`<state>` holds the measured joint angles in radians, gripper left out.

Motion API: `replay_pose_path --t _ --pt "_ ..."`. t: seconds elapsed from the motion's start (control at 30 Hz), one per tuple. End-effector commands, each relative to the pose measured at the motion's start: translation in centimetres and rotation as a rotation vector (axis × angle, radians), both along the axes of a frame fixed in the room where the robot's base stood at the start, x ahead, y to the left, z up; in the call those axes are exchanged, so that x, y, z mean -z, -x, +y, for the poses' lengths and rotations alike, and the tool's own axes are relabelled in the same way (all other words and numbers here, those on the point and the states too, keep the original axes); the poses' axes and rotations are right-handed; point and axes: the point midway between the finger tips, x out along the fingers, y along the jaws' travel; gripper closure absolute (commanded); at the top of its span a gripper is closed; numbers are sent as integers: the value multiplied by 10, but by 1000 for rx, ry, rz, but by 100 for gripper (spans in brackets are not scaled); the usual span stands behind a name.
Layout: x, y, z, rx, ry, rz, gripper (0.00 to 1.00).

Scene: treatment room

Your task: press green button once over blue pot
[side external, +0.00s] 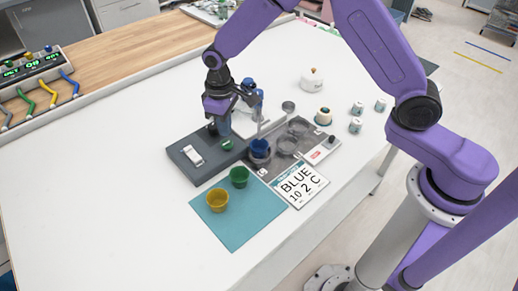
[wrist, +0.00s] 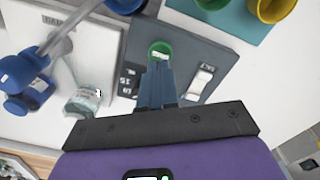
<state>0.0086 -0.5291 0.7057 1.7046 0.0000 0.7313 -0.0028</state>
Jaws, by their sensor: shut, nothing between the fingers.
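The green button (side external: 227,145) sits on a dark grey control box that also carries a white rocker switch (side external: 193,153). In the wrist view the green button (wrist: 160,46) is just beyond my fingertips. My gripper (side external: 225,132) is shut and empty, pointing down close to the button; I cannot tell whether it touches. The closed blue fingers show in the wrist view (wrist: 157,68). Only part of the blue pot (wrist: 124,4) shows in the wrist view.
A green pot (side external: 239,177) and a yellow pot (side external: 217,200) stand on a teal mat (side external: 237,231). A card (side external: 300,186) reads "BLUE 10 2 C". The table's left part is clear.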

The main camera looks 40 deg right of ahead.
Motion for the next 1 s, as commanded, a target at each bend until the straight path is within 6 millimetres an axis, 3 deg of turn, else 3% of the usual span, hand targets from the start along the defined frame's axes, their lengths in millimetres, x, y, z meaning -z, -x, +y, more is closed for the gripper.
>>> replay_pose_path --t 0.4,0.87,1.0 --pt "-35 0 0 -1 -1 -2 100" --pt "-42 1 0 -3 -1 -1 100" --pt "-52 15 -1 -31 -2 -3 100"
